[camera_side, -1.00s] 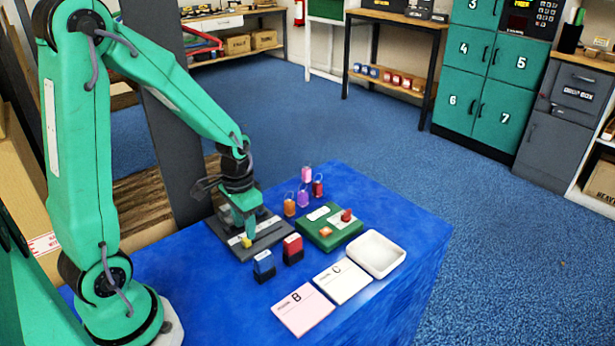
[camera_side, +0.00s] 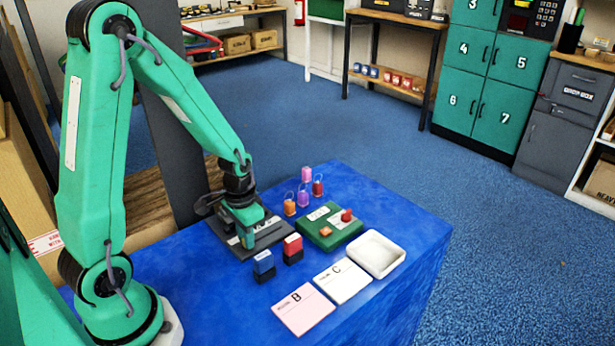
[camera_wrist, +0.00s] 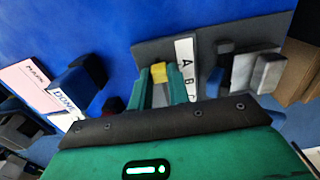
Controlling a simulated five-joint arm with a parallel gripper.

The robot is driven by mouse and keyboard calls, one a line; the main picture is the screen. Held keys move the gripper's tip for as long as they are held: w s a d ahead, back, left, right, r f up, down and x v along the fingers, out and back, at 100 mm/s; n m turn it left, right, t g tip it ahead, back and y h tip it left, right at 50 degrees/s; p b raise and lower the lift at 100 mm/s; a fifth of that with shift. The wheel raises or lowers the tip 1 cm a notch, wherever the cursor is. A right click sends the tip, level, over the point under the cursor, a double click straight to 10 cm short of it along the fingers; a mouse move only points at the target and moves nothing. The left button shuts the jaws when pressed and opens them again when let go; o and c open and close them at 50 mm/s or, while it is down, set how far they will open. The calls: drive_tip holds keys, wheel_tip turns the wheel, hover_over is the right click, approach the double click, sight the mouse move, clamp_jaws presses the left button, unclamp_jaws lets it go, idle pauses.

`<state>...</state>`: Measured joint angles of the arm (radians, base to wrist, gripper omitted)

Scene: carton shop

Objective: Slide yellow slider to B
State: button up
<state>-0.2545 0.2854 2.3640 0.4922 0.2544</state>
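The yellow slider (camera_wrist: 159,72) shows in the wrist view on a dark grey base plate (camera_wrist: 222,30), beside a white strip (camera_wrist: 187,68) with the letters A and B legible. It lies roughly level with A to B on that strip. My gripper (camera_wrist: 159,80) has its two green fingers apart, one on each side of the slider at its near end. I cannot tell whether they press on it. In the side view my gripper (camera_side: 246,240) is down at the plate's front left part and hides the slider.
A blue stamp (camera_side: 264,265) and a red stamp (camera_side: 292,248) stand close to the right of the plate. Beyond are a pink B card (camera_side: 303,310), a white C card (camera_side: 343,280), a white tray (camera_side: 398,254) and a green block (camera_side: 312,236).

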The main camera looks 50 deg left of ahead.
sight(258, 240)
drive_tip(key=shift+w, duration=0.1)
clamp_jaws()
drive_tip(key=shift+w, duration=1.45)
drive_tip(key=o, duration=0.8)
unclamp_jaws()
drive_tip(key=shift+r, duration=0.1)
drive_tip(key=shift+r, duration=3.85)
